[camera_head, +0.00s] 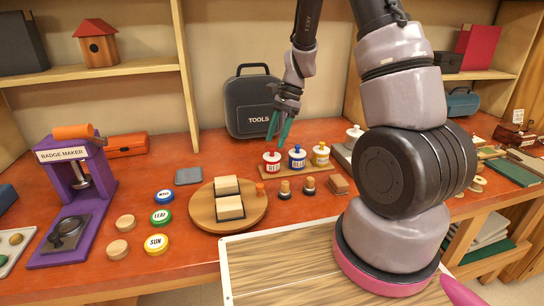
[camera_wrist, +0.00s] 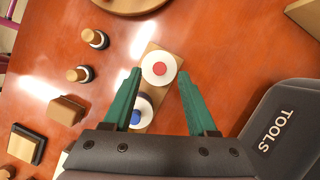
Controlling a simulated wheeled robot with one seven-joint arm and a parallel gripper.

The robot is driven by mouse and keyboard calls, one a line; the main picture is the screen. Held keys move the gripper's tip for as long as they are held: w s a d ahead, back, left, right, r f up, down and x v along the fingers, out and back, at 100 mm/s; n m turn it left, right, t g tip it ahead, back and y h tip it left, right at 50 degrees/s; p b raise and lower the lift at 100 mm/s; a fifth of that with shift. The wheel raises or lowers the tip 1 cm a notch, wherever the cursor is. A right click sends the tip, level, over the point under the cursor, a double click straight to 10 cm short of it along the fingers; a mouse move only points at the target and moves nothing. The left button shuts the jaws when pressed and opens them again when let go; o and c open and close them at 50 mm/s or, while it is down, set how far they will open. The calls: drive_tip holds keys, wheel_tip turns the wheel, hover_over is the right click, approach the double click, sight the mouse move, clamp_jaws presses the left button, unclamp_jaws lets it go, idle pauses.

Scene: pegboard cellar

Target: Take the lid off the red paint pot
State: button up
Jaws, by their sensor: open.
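The red paint pot (camera_head: 271,162) is a small white pot with a red label and a red-knobbed lid. It stands at the left end of a wooden strip (camera_head: 293,170), with a blue pot (camera_head: 297,157) and a yellow pot (camera_head: 320,154) beside it. My gripper (camera_head: 279,130) is above the red pot, pointing down, with teal fingers apart. In the wrist view the red pot's lid (camera_wrist: 158,68) shows from above, on the pot, between and just beyond the fingertips of my gripper (camera_wrist: 158,75). The blue pot's lid (camera_wrist: 141,113) is partly hidden by the left finger.
A grey tools case (camera_head: 250,105) stands close behind the pots. Two small wood-topped stamps (camera_head: 308,185) and a wooden block (camera_head: 339,185) lie in front. A round wooden board (camera_head: 258,208) is to the left. A badge maker (camera_head: 75,190) stands far left.

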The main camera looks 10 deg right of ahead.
sight(272, 149)
drive_tip(key=shift+x, duration=1.5)
clamp_jaws()
drive_tip(key=shift+r, duration=0.1)
